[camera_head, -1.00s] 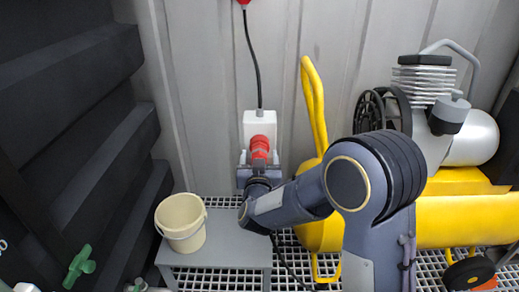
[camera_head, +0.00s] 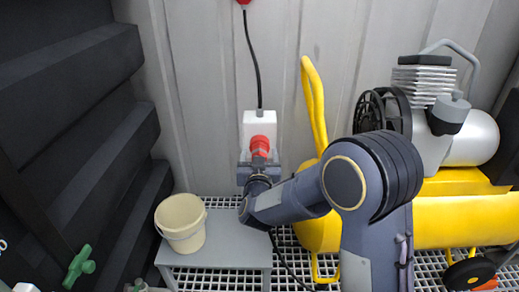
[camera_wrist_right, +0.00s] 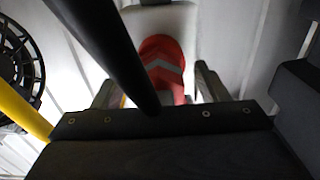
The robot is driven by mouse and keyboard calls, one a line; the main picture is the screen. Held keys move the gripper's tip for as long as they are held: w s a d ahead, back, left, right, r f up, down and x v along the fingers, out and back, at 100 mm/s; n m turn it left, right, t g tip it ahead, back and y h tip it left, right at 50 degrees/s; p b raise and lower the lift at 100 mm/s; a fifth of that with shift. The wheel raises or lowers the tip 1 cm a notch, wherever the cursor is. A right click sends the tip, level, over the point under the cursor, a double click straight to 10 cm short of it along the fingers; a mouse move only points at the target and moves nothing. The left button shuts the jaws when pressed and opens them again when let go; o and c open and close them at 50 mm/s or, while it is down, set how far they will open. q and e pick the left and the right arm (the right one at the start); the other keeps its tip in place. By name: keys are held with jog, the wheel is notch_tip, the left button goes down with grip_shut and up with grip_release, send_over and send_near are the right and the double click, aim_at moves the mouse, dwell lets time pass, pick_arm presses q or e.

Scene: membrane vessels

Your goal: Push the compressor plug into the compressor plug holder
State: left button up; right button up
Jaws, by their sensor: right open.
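The red compressor plug (camera_head: 262,144) sits at the front of the white wall-mounted holder box (camera_head: 257,124). In the right wrist view the red plug (camera_wrist_right: 162,68) is in front of the white holder (camera_wrist_right: 160,22), with a grey band across it. My right gripper (camera_head: 258,166) is just below the plug in the head view. Its fingers show on both sides of the plug in the right wrist view (camera_wrist_right: 158,88), open and apart from it. How deep the plug sits in the holder is hard to tell. My left gripper is not in view.
A yellow compressor (camera_head: 455,215) with a yellow handle stands at the right. A cream bucket (camera_head: 181,222) stands on a grey bench (camera_head: 225,245) at the lower left. A black cable (camera_head: 253,60) hangs down to the holder box. A dark stepped structure (camera_head: 70,110) fills the left side.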

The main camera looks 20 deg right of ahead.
dwell(0.4)
jog(key=c, duration=1.3)
jog(key=shift+v, duration=2.95)
